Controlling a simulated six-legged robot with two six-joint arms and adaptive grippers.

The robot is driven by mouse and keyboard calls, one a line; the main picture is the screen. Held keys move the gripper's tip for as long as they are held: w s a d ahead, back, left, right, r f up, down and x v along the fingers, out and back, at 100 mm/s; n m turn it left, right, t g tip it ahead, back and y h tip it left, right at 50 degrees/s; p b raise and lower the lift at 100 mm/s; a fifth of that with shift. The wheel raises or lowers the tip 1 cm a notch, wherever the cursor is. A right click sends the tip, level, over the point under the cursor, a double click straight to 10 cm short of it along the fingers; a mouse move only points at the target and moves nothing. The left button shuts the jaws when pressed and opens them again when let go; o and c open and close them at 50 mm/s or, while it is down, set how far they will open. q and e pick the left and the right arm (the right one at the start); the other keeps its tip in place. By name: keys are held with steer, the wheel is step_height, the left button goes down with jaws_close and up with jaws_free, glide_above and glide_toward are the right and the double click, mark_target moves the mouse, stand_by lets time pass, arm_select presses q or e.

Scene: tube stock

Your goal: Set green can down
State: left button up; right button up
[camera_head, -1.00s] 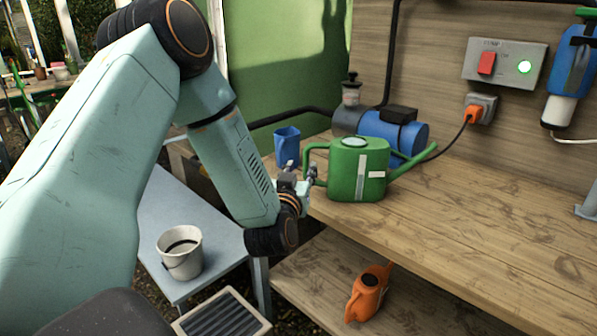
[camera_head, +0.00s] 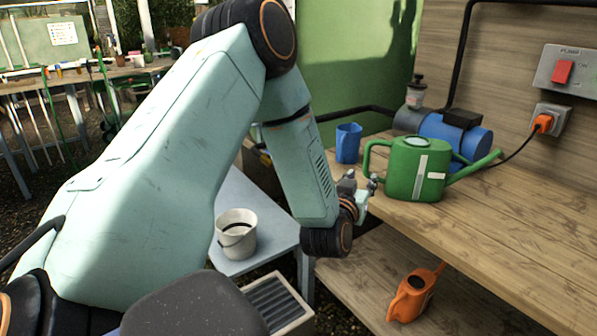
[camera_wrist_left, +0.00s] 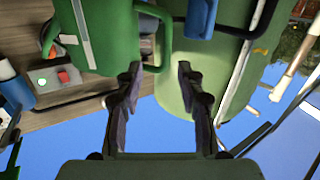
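The green can (camera_head: 403,181), a watering can with a pale stripe, stands upright on the wooden bench. Its handle loop faces my left gripper (camera_head: 363,181), and its spout points right. In the left wrist view, the can (camera_wrist_left: 110,35) shows at upper left. The two fingers of my left gripper (camera_wrist_left: 159,72) are spread apart there, with the lower bend of the handle (camera_wrist_left: 163,50) near the gap between their tips. I see no finger closed on the handle; whether one touches it I cannot tell. My right gripper is not in view.
A blue cup (camera_head: 348,143) and a blue pump (camera_head: 455,138) stand behind the can. An orange watering can (camera_head: 412,296) sits on the lower shelf. A white bucket (camera_head: 237,236) stands on the grey side table (camera_head: 262,203). The bench (camera_head: 520,225) is clear at front right.

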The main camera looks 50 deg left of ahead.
arm_select(q)
steer(key=s+d+f+m+g+h, duration=0.1)
steer(key=s+d+f+g+h, duration=0.1)
steer(key=s+d+f, duration=0.4)
steer(key=s+d+f+m+g+h, duration=0.1)
steer(key=s+d+f+g+h, duration=0.15)
steer(key=f, duration=0.55)
steer(key=s+d+f+m+g+h, duration=0.1)
steer(key=s+d+f+g, duration=0.3)
steer(key=f, duration=0.3)
steer(key=s+d+f+g, duration=0.1)
steer(key=s+f+g, duration=0.1)
steer(key=s, duration=0.6)
steer(key=s+d+f+m+g+h, duration=0.1)
steer(key=s+d+f+g, duration=0.1)
steer(key=s, duration=0.7)
steer(key=s+d+f+g, duration=0.2)
steer(key=s+f+g, duration=0.1)
steer(key=s, duration=0.5)
steer(key=shift+s+f+m+h, duration=0.25)
steer(key=shift+f+m+h, duration=0.15)
steer(key=shift+f, duration=0.25)
